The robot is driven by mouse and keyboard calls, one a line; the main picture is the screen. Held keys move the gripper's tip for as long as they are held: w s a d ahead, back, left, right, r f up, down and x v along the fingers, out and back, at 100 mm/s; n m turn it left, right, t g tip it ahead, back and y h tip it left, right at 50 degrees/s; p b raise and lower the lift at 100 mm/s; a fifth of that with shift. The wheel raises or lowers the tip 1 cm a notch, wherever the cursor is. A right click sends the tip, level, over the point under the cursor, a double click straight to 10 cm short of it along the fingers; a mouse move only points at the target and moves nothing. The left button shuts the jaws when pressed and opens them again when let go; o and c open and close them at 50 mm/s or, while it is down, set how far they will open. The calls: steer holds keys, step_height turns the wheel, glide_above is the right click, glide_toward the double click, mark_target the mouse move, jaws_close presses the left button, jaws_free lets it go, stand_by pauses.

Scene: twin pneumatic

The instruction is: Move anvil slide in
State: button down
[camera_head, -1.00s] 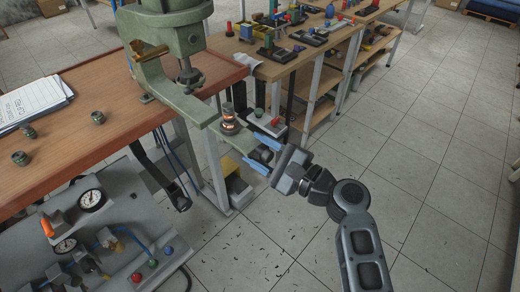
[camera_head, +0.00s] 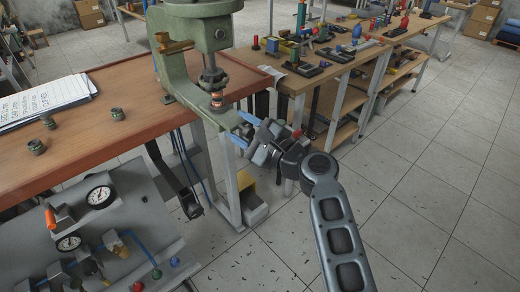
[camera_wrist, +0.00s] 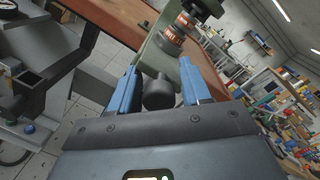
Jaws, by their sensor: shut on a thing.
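The green press (camera_head: 166,60) stands at the front right corner of the wooden bench. Its green anvil slide (camera_head: 231,120) sticks out a little toward my gripper. A metal and copper-coloured fitting (camera_head: 217,101) sits upright on the slide, below the ram (camera_head: 211,76); I cannot tell if they touch. My gripper (camera_head: 239,129) is at the slide's outer end, its blue fingers on both sides of the dark round knob. In the wrist view the knob (camera_wrist: 158,92) lies between the fingers, with the green slide (camera_wrist: 153,58) and the fitting (camera_wrist: 174,36) beyond it.
Several loose fittings (camera_head: 117,114) and a paper pad (camera_head: 45,98) lie on the bench (camera_head: 90,137). A panel with gauges (camera_head: 100,197) stands at the lower left. A second bench (camera_head: 300,83) with tools is behind. The floor at the right is clear.

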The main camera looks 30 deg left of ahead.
steer(key=shift+w+a+f, duration=0.15)
steer(key=shift+w+a, duration=0.05)
steer(key=shift+a, duration=0.1)
steer(key=c, duration=0.8)
jaws_free()
steer(key=shift+a, duration=0.2)
steer(key=shift+c, duration=0.2)
steer(key=shift+d, duration=0.1)
steer(key=shift+v, duration=3.85)
